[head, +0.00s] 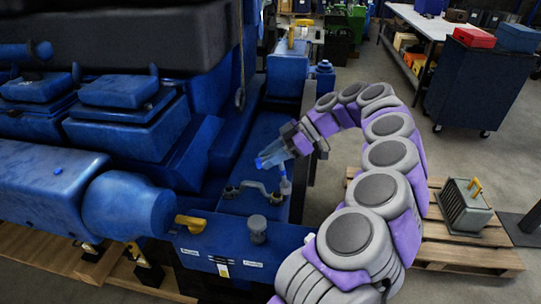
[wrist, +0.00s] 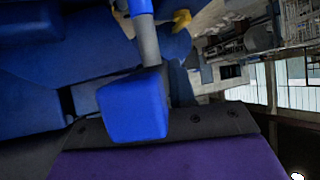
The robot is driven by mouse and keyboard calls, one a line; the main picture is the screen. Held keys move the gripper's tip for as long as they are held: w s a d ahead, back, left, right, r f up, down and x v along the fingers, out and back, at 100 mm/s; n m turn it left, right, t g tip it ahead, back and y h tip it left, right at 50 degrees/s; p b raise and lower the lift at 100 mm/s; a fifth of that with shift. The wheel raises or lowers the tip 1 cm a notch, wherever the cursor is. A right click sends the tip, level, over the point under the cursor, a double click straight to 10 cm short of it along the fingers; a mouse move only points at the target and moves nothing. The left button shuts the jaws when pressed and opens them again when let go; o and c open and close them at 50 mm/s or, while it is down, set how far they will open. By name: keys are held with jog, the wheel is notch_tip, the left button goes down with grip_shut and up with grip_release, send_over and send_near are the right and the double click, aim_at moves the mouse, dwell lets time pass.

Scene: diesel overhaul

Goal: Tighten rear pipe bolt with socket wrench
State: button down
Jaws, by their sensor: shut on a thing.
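My gripper (head: 264,161) reaches in from the right, over the blue engine (head: 255,135), with its bright blue fingertip pointing left. It is shut on the socket wrench, a slim tool with a grey shaft and a blue part (head: 285,187), which hangs down beside a curved grey pipe (head: 256,186). The wrench (wrist: 148,40) also shows in the wrist view, running up from my blue fingertip (wrist: 133,105). The pipe lies on the blue block with a flange at each end. The wrench's lower end is near the pipe's right flange; I cannot tell whether it sits on the bolt.
A blue housing with a grey cap (head: 257,228) stands in front of the pipe. Engine blocks fill the left side. A wooden pallet (head: 455,250) bearing a grey-green box (head: 465,207) lies right of my arm. A dark blue cart (head: 475,88) stands behind on open floor.

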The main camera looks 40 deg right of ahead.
jog(key=shift+n+g, duration=0.3)
jog(key=p, duration=0.2)
jog(key=n+g+p, duration=0.1)
jog(key=p, duration=0.1)
jog(key=shift+s+a+r+y, duration=0.1)
jog(key=shift+r+y, duration=0.25)
jog(key=shift+y, duration=0.05)
jog(key=n+p, duration=0.1)
jog(key=p, duration=0.1)
jog(key=shift+s+g+p, duration=0.1)
jog(key=shift+g+p, duration=0.3)
jog(key=shift+p, duration=0.45)
jog(key=shift+f, duration=0.35)
jog(key=shift+r+y+p, duration=0.15)
jog(key=shift+y+p, duration=0.25)
jog(key=shift+p, duration=0.85)
jog(key=shift+a+p, duration=0.15)
jog(key=shift+p, duration=0.6)
jog(key=shift+w+d+r+y+p, duration=0.2)
jog(key=shift+y+p, duration=0.2)
jog(key=shift+p, duration=0.55)
